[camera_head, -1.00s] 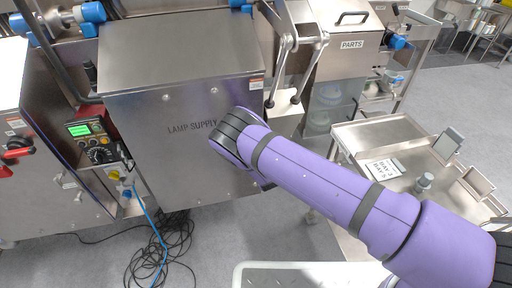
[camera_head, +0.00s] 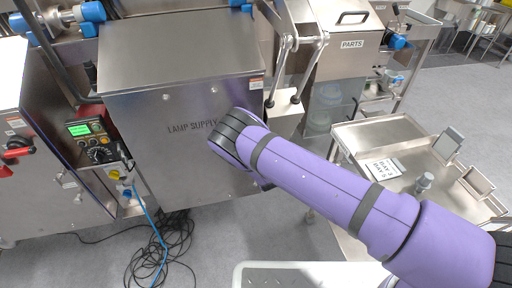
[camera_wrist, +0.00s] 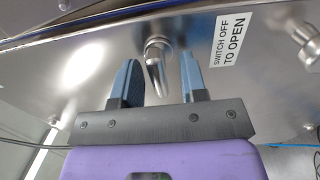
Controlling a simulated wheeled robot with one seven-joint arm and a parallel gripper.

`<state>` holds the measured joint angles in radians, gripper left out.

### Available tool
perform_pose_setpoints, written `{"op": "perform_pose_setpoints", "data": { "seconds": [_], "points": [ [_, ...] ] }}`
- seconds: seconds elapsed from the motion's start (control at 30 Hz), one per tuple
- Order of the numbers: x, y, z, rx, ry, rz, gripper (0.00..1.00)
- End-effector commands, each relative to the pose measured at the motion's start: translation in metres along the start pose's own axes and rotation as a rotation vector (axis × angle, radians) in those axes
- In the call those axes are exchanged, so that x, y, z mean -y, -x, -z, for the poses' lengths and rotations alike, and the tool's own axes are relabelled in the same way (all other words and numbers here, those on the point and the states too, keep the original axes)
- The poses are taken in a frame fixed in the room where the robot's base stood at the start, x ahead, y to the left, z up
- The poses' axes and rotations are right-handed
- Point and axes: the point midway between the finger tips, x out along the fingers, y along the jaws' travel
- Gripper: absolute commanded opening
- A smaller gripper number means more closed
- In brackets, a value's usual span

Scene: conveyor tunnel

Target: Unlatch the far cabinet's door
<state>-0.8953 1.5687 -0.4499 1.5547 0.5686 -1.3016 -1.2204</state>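In the wrist view, a small metal latch lever (camera_wrist: 155,66) stands out from a shiny steel door panel (camera_wrist: 95,65). My gripper (camera_wrist: 160,58) has two blue fingers spread apart, one on each side of the lever. A gap shows between the lever and each finger; I cannot tell how deep the fingers reach. In the head view, my arm crosses in front of the steel cabinet marked LAMP SUPPLY (camera_head: 150,150). My gripper is hidden there behind my arm. I cannot tell from the head view which face the latch is on.
A label (camera_wrist: 231,42) beside the latch reads SWITCH OFF TO OPEN. A second metal fitting (camera_wrist: 307,42) is at the wrist view's right edge. A control box (camera_head: 92,138) with a lit green display and hanging cables is at left. A steel cart (camera_head: 390,135) stands at right.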

Motion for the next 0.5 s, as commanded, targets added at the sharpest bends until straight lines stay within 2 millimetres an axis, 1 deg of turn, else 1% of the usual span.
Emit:
{"op": "perform_pose_setpoints", "data": {
  "seconds": [0.17, 0.4, 0.5],
  "points": [
    [0.0, 0.019, 0.0, 0.001, 0.001, 0.002, 0.39],
    [0.0, 0.065, 0.001, -0.001, 0.002, 0.002, 0.39],
    [0.0, 0.082, 0.001, 0.0, 0.001, 0.002, 0.39]
  ]
}}
